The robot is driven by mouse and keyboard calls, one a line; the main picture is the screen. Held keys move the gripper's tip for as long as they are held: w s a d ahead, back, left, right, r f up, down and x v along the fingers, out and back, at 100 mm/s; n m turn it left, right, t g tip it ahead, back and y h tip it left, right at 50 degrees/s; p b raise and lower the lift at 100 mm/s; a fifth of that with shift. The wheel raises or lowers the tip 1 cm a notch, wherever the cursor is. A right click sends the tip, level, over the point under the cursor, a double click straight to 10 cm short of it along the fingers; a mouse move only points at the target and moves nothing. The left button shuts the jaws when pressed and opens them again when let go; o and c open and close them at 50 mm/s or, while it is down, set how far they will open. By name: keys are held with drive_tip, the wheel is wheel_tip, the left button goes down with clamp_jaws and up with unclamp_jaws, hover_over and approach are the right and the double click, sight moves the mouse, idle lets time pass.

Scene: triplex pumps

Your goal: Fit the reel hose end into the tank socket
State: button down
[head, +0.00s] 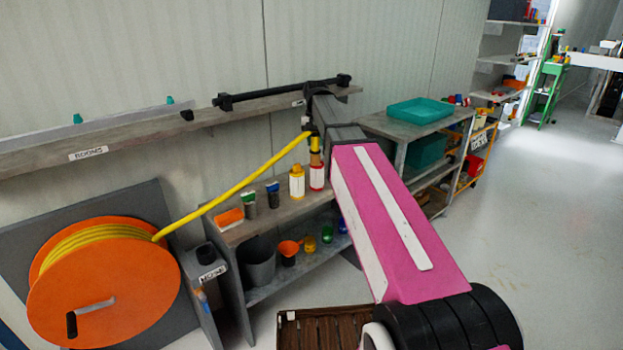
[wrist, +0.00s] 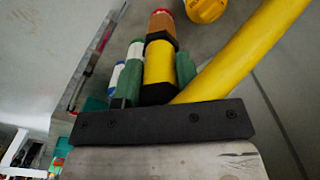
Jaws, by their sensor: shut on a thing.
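My gripper (wrist: 157,78) is shut on the reel hose end (wrist: 160,62), which has a yellow body, black collars and an orange-brown tip. Green finger pads press on both sides of it. In the head view the hose end (head: 315,143) hangs tip down from my gripper, above the bottles on the bench. The yellow hose (head: 235,187) runs taut from the orange reel (head: 100,290) up to my gripper; it also crosses the wrist view (wrist: 245,48). I cannot make out the tank socket in either view.
Several bottles stand on the shelf bench (head: 235,232), including a yellow-and-white one (head: 297,183) and a red-and-white one (head: 317,178) close below the hose end. A wall shelf (head: 130,145) runs behind. A teal tray (head: 420,110) sits on another bench. The right floor is clear.

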wheel_tip(320, 180, down, 14)
drive_tip(key=shift+r, duration=0.15)
idle(0.4)
drive_tip(key=c, duration=1.1)
unclamp_jaws()
drive_tip(key=shift+o, duration=0.2)
